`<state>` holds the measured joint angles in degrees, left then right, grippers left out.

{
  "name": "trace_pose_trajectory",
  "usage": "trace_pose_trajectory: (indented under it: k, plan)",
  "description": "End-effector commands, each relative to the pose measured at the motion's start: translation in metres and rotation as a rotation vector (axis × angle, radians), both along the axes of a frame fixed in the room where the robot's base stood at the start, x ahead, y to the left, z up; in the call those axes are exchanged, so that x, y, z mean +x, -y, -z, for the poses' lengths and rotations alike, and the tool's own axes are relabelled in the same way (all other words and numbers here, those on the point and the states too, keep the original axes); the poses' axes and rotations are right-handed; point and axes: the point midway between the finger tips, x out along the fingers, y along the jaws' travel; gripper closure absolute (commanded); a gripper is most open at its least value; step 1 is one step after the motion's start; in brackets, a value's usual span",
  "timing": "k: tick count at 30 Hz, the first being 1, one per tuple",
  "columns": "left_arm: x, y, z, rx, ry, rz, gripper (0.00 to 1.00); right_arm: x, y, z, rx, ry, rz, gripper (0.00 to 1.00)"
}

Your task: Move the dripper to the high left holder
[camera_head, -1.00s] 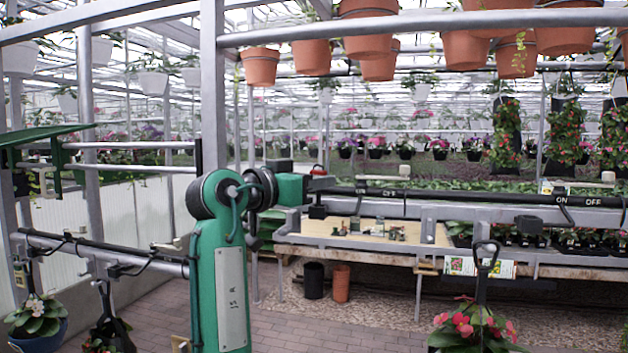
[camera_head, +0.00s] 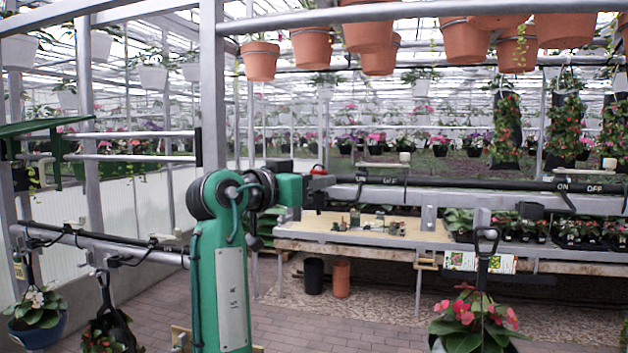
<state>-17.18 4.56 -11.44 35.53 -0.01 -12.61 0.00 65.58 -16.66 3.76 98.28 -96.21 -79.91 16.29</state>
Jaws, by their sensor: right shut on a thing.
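My right arm rises through the middle of the head view and bends right at its round joint. My right gripper (camera_head: 319,182) is at the end of the green link, before the left end of the black pipe, small and partly hidden. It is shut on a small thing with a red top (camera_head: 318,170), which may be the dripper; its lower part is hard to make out. Two pale horizontal rails (camera_head: 130,158) are at upper left, with a dark end piece. Which part is the high left holder I cannot tell.
A grey rail with a black pipe (camera_head: 450,182) marked ON and OFF runs right, above a wooden bench (camera_head: 350,225). A lower left rail (camera_head: 110,245) carries hanging plants. Terracotta pots (camera_head: 368,35) hang overhead. A flowering plant (camera_head: 470,325) hangs at lower right. Brick floor lies below.

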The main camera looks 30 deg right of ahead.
Motion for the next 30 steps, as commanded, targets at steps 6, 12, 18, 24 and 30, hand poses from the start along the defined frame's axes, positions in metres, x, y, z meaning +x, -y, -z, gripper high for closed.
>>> trace_pose_trajectory:
  k: [6, 12, 18, 24, 30]
  plan:
    - [0.000, 0.000, 0.006, 0.000, 0.000, 0.000, 1.00, 0.000, 0.000, 0.008, 0.000, 0.000, 0.000, 0.83]
    - [0.000, 0.000, 0.006, 0.000, 0.000, 0.000, 1.00, 0.000, 0.000, 0.007, 0.000, 0.000, 0.000, 0.83]
    - [0.000, 0.000, 0.006, 0.000, 0.000, 0.001, 1.00, 0.000, 0.000, 0.007, 0.000, 0.000, 0.000, 0.44]
    - [0.000, 0.000, 0.006, 0.000, 0.000, 0.001, 1.00, 0.000, 0.000, 0.008, 0.000, 0.000, 0.000, 0.44]
    - [0.000, 0.000, 0.015, 0.000, 0.000, 0.001, 1.00, -0.002, -0.014, 0.011, -0.001, -0.001, -0.002, 0.44]
